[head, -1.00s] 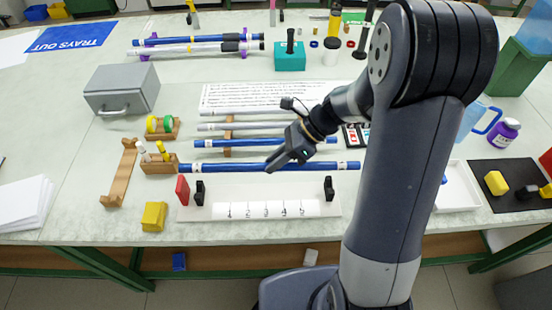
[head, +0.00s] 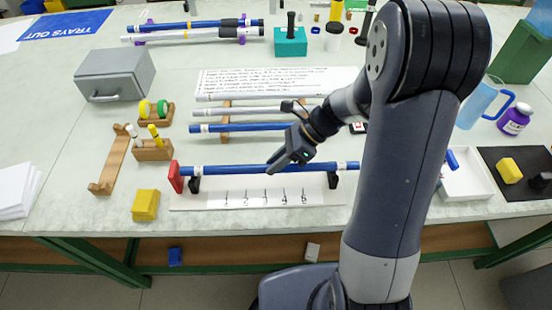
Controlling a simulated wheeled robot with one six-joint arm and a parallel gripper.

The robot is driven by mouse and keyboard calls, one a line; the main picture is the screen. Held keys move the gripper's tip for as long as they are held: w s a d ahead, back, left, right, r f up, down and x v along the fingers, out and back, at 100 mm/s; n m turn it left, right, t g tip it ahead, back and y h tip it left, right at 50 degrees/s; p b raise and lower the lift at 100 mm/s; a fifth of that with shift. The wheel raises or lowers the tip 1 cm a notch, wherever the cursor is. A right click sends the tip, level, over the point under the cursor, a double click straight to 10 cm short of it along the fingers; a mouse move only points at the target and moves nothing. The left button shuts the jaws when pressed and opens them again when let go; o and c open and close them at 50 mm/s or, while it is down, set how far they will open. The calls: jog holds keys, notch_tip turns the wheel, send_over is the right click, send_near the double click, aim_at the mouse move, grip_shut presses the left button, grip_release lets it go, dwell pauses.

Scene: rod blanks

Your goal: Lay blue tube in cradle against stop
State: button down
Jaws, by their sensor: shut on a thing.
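The blue tube (head: 230,169) with white bands lies level across the two black supports of the cradle. My gripper (head: 278,166) is shut on the tube near its middle, from above. The cradle's white base (head: 190,202) carries the left black support (head: 195,184), the right black support (head: 333,180) and numbered marks along the front. The red stop (head: 175,177) stands at the cradle's left end. The tube's left end looks to be at the red stop; I cannot tell if they touch. The right end reaches past the right support.
A yellow block (head: 146,205) and a wooden stand (head: 105,172) are to the left. A white tray (head: 468,190) is to the right.

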jog(key=shift+f, duration=0.75)
jog(key=shift+a, duration=0.5)
jog(key=c, duration=1.2)
grip_release()
jog(key=shift+o, duration=0.2)
jog(key=shift+r, duration=0.1)
jog(key=v, duration=1)
jog(key=shift+d+r, duration=0.15)
jog(key=shift+d, duration=0.25)
jog(key=shift+w, duration=0.1)
